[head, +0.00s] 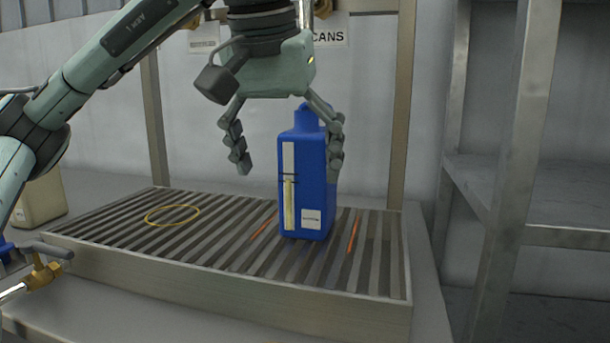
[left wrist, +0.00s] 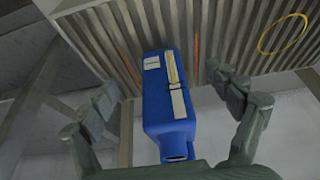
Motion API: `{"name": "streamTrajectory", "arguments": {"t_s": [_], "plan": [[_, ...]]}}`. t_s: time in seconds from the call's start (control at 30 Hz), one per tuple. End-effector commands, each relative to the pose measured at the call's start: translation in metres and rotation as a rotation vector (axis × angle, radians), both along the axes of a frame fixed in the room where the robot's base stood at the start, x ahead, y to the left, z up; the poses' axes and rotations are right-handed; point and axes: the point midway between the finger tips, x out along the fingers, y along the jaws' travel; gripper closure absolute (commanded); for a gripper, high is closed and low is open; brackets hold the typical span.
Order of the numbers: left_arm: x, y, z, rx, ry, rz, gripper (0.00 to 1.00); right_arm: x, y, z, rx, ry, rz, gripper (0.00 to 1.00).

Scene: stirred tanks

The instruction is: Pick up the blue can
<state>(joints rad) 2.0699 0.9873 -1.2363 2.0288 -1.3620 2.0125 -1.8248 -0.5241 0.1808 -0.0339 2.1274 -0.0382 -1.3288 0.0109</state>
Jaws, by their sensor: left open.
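The blue can (head: 305,185) stands upright on the slatted rack, between two orange marks. It has a pale strip and a white label on its front. My left gripper (head: 288,165) is open at the can's upper part, pointing down. In the head view one finger is to the left of the can with a gap, and the other overlaps its right edge; I cannot tell whether that one touches. In the left wrist view the can (left wrist: 168,105) lies between the open fingers (left wrist: 170,110), with space on both sides. My right gripper is not in view.
The slatted rack (head: 225,282) has a raised metal front edge. A yellow ring mark (head: 172,215) lies on its left part. A beige container (head: 40,198) stands at the far left. A brass valve (head: 42,275) is at the lower left. A metal shelf frame (head: 500,170) stands at right.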

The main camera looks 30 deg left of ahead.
Motion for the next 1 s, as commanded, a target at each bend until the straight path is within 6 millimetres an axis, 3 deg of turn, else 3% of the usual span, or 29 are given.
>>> {"name": "streamTrajectory", "arguments": {"t_s": [0.2,0.47,0.77,1.0], "plan": [[0.039,0.009,-0.002,-0.003,0.005,-0.001,0.11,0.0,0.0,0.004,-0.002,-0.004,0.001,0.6],[0.06,0.014,-0.001,-0.004,0.004,-0.002,0.11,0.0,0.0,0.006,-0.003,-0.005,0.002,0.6],[0.104,0.026,-0.001,-0.003,0.005,-0.001,0.11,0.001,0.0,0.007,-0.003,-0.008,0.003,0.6],[0.108,0.027,-0.012,-0.002,0.004,-0.003,0.11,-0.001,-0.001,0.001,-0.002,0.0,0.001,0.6]]}}
